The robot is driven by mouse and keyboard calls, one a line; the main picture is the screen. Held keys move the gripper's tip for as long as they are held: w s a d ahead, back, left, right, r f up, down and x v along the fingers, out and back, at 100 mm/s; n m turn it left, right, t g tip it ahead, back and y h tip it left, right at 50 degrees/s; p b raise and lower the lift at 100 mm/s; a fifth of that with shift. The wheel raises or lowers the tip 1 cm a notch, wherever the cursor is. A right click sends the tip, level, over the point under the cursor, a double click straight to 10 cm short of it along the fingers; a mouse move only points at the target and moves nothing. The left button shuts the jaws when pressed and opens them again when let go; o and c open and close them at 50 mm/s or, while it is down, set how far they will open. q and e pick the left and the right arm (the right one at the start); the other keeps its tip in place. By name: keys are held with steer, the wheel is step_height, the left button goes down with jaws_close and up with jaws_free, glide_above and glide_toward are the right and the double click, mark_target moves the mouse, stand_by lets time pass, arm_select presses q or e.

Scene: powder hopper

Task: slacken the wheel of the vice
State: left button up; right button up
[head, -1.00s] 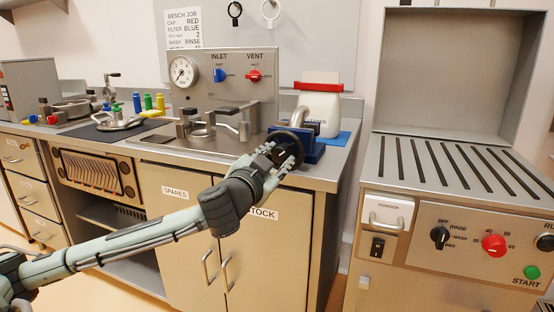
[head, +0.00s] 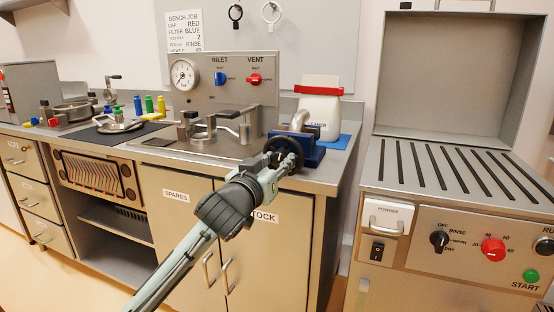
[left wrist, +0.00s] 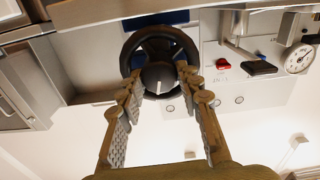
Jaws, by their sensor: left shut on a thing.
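The vice (head: 313,154) is a blue block with a grey metal part on top, at the right front end of the steel bench. Its dark round wheel (head: 269,148) faces the front; in the left wrist view the wheel (left wrist: 160,34) shows as a black ring around a dark hub with a pale mark. My left gripper (head: 287,158) is at the wheel, shut on it. In the left wrist view its two fingers (left wrist: 162,84) lie on either side of the hub, across the lower rim. The exact contact is partly hidden by the fingers. My right gripper is not in view.
A white bottle with a red band (head: 320,112) stands behind the vice on a blue mat. A panel with a gauge, a blue inlet knob and a red vent knob (head: 255,79) rises at the left. A machine with a slotted top (head: 455,172) stands at the right, across a gap.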

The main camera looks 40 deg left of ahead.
arm_select(q)
steer(key=shift+a+r, duration=0.1)
stand_by(0.3)
steer(key=o, duration=1.2)
steer(key=shift+w, duration=0.1)
steer(key=shift+c, duration=0.2)
steer(key=v, duration=0.7)
steer(key=shift+s, duration=0.3)
